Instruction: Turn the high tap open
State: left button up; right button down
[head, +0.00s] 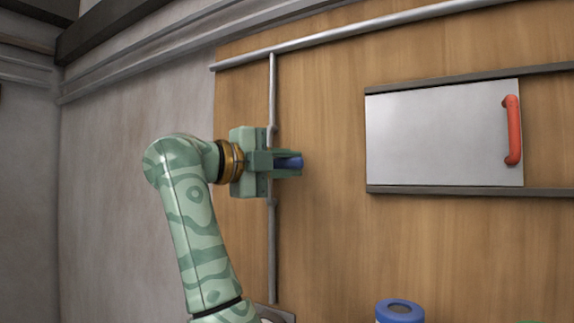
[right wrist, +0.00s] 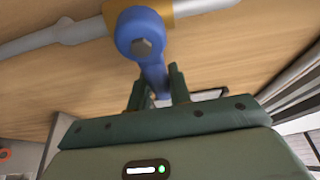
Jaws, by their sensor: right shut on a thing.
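The high tap has a blue lever (head: 289,162), which shows at my right gripper on the thin vertical pipe (head: 272,245). In the right wrist view the blue lever (right wrist: 152,72) runs from a round hub with a bolt down between the fingers. It looks crosswise to the pipe there. The brass-yellow tap body (right wrist: 185,9) sits behind the hub. My right gripper (head: 288,162) is shut on the lever; its fingers also show in the right wrist view (right wrist: 158,92). The gripper hides most of the tap in the head view. My left gripper is not in view.
A grey sliding panel (head: 440,140) with a red handle (head: 512,130) is on the wooden wall to the right. A long grey pipe (head: 350,30) crosses above. A blue-topped cylinder (head: 400,310) stands at the bottom. The wall between gripper and panel is clear.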

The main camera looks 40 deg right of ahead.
jog(key=r+n+h, duration=0.1)
jog(key=n, duration=0.2)
jog(key=shift+w+a+r, duration=0.1)
jog(key=shift+w+r, duration=0.05)
jog(key=shift+r, duration=0.05)
jog(key=shift+w+a+r+n+t+h, duration=0.1)
jog(key=shift+r+n+t+h, duration=0.2)
jog(key=shift+n, duration=0.4)
jog(key=shift+w+r+n+t+h, duration=0.15)
jog(key=shift+r+n, duration=0.15)
jog(key=shift+n, duration=0.4)
jog(key=shift+w+a+r+n+t+h, duration=0.1)
jog(key=shift+r+n+t+h, duration=0.2)
jog(key=shift+n, duration=0.4)
jog(key=c, duration=1.3)
grip_release()
jog(key=shift+a+f, duration=0.1)
jog(key=shift+a, duration=0.25)
jog(key=shift+b+v, duration=2.5)
jog(key=shift+v, duration=5.3)
